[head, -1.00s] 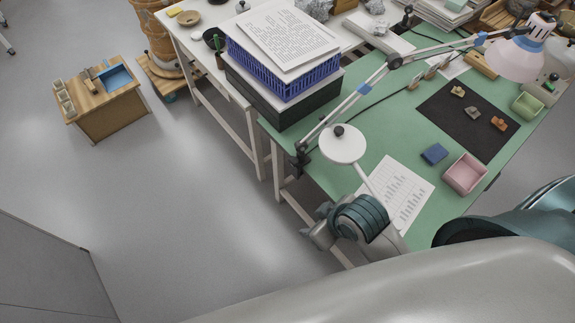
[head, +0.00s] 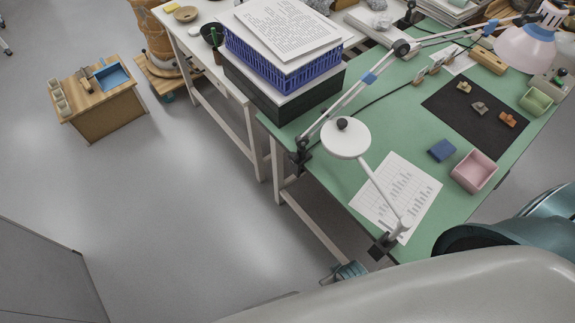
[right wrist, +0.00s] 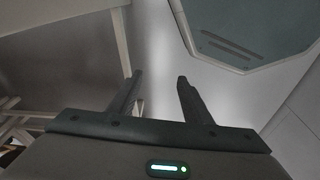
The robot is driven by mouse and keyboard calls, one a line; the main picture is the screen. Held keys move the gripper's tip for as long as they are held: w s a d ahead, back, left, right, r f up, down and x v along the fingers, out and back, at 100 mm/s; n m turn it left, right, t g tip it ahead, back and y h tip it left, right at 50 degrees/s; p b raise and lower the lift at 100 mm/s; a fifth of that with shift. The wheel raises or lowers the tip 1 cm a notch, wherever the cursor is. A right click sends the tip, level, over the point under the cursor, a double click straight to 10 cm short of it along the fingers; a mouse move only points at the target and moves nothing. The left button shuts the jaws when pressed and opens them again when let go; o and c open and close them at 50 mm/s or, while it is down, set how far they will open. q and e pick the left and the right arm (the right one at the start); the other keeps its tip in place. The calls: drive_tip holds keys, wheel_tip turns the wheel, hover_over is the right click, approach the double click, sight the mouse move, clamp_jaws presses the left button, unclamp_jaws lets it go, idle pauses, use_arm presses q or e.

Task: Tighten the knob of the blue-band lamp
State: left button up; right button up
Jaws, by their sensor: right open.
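The blue-band lamp (head: 369,77) is a jointed grey arm with blue bands, clamped at the left edge of the green table. Its pale pinkish shade (head: 525,48) with a blue band hangs over the table's far right. A dark round joint (head: 401,47) sits at its elbow, and a dark clamp (head: 299,157) at its base. I cannot tell which dark part is the knob. My right gripper (right wrist: 158,76) shows in the right wrist view, open and empty, with floor beyond its fingers and no lamp in sight. My left gripper is not in view.
A second lamp with a white round head (head: 345,141) is clamped at the front edge of the green table (head: 320,172). Open floor (head: 180,210) lies left.

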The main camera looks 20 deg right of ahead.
use_arm(q)
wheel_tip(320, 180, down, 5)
drive_tip(key=b, duration=0.4)
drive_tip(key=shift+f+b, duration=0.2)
drive_tip(key=shift+b, duration=0.2)
use_arm(e)
drive_tip(key=s+d+f+g, duration=0.1)
drive_tip(key=s+d+f, duration=0.2)
drive_tip(key=s+f, duration=1.4)
wheel_tip(320, 180, down, 4)
drive_tip(key=shift+r, duration=0.1)
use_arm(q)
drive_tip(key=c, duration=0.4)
use_arm(e)
drive_tip(key=c, duration=0.4)
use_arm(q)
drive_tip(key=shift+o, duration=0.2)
use_arm(e)
drive_tip(key=shift+o, duration=0.2)
drive_tip(key=shift+s+d, duration=0.1)
drive_tip(key=shift+s, duration=0.1)
